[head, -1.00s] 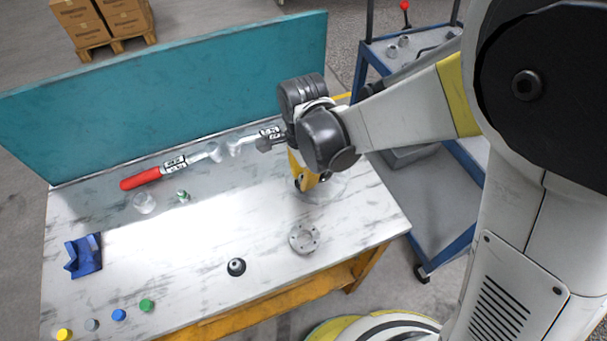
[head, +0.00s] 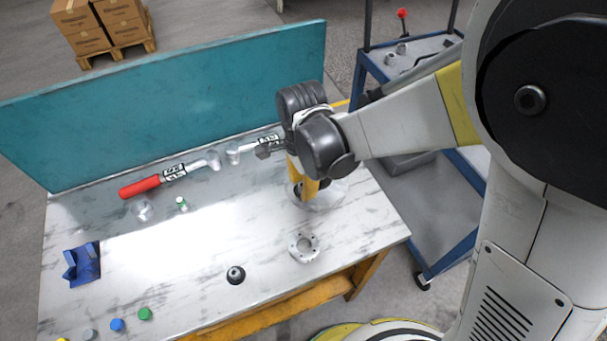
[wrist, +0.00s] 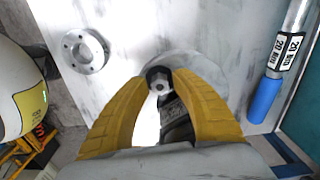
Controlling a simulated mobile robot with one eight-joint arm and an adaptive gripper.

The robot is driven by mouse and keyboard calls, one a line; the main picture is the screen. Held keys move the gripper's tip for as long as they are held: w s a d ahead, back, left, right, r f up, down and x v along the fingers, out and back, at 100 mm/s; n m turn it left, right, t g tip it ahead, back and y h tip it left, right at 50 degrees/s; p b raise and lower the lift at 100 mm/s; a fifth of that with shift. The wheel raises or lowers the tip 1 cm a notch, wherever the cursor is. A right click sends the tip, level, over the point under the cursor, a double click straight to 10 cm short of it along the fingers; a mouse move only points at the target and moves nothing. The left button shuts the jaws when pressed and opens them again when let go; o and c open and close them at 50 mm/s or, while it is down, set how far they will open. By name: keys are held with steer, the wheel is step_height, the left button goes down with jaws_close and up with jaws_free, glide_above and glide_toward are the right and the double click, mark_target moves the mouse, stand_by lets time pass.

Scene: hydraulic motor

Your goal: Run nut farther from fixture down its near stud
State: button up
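My gripper (wrist: 163,73) points down at the table, its two yellow fingers close together. A dark hex nut (wrist: 159,83) sits between the fingertips, which appear to touch its sides. Under it is a pale, glassy round piece (wrist: 205,64), which also shows in the head view (head: 331,197) and seems to be the fixture. In the head view my gripper (head: 306,196) stands over this piece and hides the nut. I cannot make out the studs, nor how far along one the nut sits.
A grey flange with holes (head: 304,248) and a dark cone-shaped part (head: 236,275) lie on the table nearer the front. A red-handled wrench (head: 140,187) lies along the back. A blue-handled wrench (wrist: 264,98) lies right of my gripper in the wrist view. A blue cart (head: 440,250) stands at right.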

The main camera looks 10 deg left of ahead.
steer(key=shift+r+p, duration=0.7)
steer(key=shift+r, duration=0.35)
steer(key=n, duration=0.5)
steer(key=shift+f+b, duration=0.1)
steer(key=shift+b, duration=0.25)
steer(key=n, duration=0.5)
jaws_close()
steer(key=m+b, duration=0.1)
steer(key=m, duration=0.3)
steer(key=shift+m, duration=0.8)
